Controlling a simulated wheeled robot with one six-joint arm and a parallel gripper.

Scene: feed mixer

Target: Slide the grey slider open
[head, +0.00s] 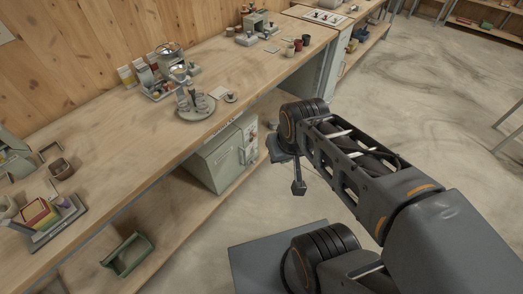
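My gripper (297,184) hangs below the black wrist joint at the end of my arm, over the floor in front of the bench. It is small and partly hidden by the wrist, so I cannot tell if it is open or shut. A pale grey-green box-shaped unit (218,161) stands under the bench top, to the left of my gripper. Its narrow light front panel (248,141) carries small knobs and faces my gripper, which appears apart from it. I cannot pick out a grey slider with certainty at this size.
A long wooden bench (117,153) runs from lower left to the back, with a lower shelf holding a green bin (127,255). A round metal stand (194,105), jars and trays sit on top. The concrete floor (420,90) at right is mostly clear.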

